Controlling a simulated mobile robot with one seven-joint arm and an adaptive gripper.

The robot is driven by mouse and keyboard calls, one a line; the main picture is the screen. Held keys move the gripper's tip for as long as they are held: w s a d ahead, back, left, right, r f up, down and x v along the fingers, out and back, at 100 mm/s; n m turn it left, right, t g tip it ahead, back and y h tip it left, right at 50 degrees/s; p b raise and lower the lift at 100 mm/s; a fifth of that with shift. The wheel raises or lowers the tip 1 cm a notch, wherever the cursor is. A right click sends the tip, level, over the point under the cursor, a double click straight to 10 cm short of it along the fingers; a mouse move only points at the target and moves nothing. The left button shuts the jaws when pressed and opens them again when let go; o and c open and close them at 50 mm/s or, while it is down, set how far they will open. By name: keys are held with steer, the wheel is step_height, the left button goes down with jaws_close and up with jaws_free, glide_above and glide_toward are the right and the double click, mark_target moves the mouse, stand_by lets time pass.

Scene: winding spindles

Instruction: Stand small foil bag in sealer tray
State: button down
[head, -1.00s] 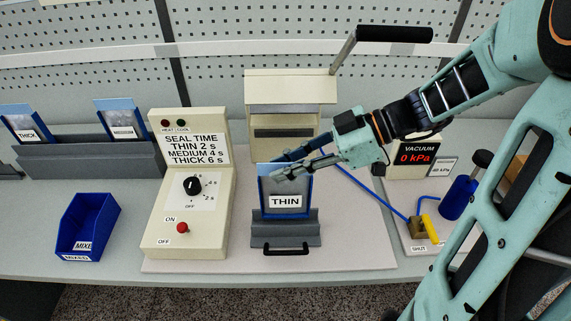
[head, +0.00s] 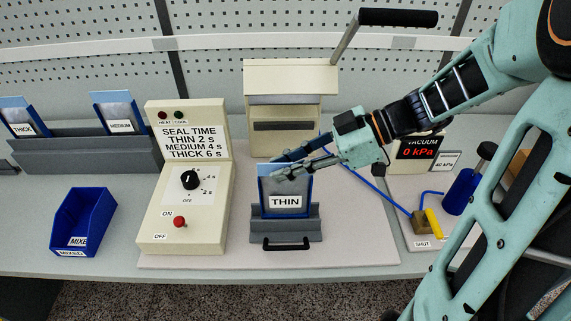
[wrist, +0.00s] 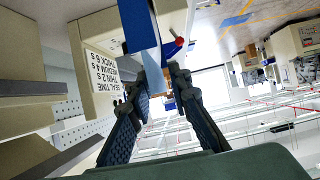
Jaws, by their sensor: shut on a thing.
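The small foil bag (head: 285,186), grey with blue edges and a THIN label, stands upright in the grey sealer tray (head: 286,229) in the head view. My gripper (head: 281,166) is at the bag's top edge, with its fingers coming from the right, and is shut on the bag. In the wrist view my gripper's two fingers (wrist: 158,88) pinch the pale blue top strip of the bag (wrist: 150,52). The tray has a black handle at its front. How deep the bag's lower edge sits in the tray is hidden by the tray's front wall.
The sealer (head: 290,95) with its raised lever stands behind the tray. The control box (head: 183,215) is to the left, then a blue MIXED bin (head: 84,220). A rack (head: 90,150) holds THICK and MEDIUM bags. The vacuum unit (head: 418,160) and valve (head: 428,224) are at right.

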steer(key=shift+f+b, duration=1.55)
steer(key=shift+f, duration=0.05)
steer(key=c, duration=1.7)
jaws_free()
steer(key=v, duration=1.2)
